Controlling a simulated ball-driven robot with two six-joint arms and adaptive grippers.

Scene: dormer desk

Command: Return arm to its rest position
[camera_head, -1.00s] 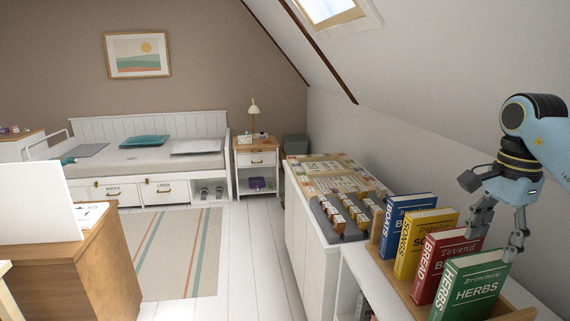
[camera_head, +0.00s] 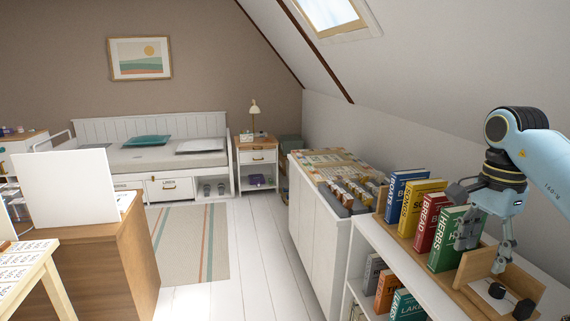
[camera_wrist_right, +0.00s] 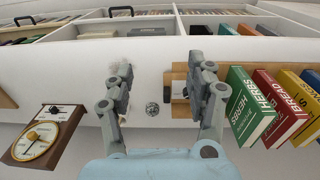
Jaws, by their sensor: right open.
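My right arm comes in from the right in the head view. Its gripper (camera_head: 485,248) is open, in front of the near end of the book row. In the right wrist view the two fingers (camera_wrist_right: 160,78) are spread wide, with no object held between them. The green HERBS book (camera_head: 449,238) stands upright at the near end of the row, partly hidden by a finger. In the wrist view the HERBS book (camera_wrist_right: 250,105) is right of the right finger, apart from it. My left gripper is not in view.
The red BREAD book (camera_head: 427,224), yellow SONGS book (camera_head: 411,208) and blue BOATS book (camera_head: 396,190) stand beside it on the white shelf unit. A wooden holder (camera_head: 478,268) is below the gripper. A dial instrument (camera_wrist_right: 40,138) shows at lower left in the wrist view.

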